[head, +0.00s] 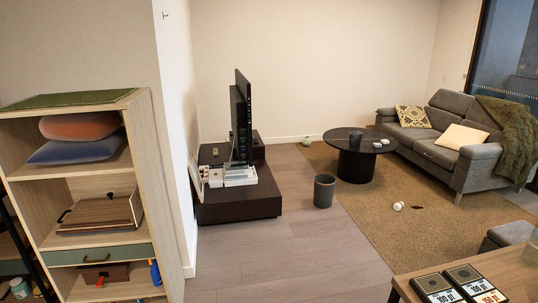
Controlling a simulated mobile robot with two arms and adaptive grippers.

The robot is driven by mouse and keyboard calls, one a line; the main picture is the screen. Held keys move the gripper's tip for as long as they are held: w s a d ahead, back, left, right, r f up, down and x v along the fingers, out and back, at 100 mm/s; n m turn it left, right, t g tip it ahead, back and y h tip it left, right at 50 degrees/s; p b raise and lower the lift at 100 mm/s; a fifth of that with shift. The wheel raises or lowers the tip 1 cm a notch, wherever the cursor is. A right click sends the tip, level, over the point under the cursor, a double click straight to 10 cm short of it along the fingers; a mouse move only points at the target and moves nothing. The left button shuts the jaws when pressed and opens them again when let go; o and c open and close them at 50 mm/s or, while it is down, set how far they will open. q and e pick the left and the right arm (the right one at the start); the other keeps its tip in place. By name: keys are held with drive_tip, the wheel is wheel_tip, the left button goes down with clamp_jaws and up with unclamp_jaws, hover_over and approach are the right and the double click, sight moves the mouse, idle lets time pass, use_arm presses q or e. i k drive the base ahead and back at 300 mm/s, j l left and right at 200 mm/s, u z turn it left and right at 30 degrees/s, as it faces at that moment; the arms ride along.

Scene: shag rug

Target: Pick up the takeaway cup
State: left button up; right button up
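A small white object (398,206) lies on the brown shag rug (375,225), to the right of the dark bin, and looks like a takeaway cup tipped on its side. It is far from me and too small to make out in detail. A dark flat spot or small thing is on the rug just to its right. Neither of my grippers is in view.
A dark bin (324,191) stands near the rug's left edge. A round black table (357,162) and a grey sofa (441,150) are behind. A wooden table (519,268) fills the lower right. A shelf (155,215) stands left. Bare floor (285,250) lies between.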

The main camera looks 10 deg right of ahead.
sight(398, 206)
drive_tip(key=i+j+z, duration=0.1)
drive_tip(key=i, duration=0.8)
drive_tip(key=i+j+z, duration=0.1)
drive_tip(key=i, duration=0.75)
drive_tip(key=i+l+z, duration=0.2)
drive_tip(key=i+z, duration=0.15)
drive_tip(key=i, duration=0.3)
drive_tip(key=i+z, duration=0.35)
drive_tip(key=i, duration=0.35)
drive_tip(key=i+j+z, duration=0.2)
drive_tip(key=i+z, duration=0.15)
drive_tip(key=i, duration=2.1)
drive_tip(key=l+z, duration=0.05)
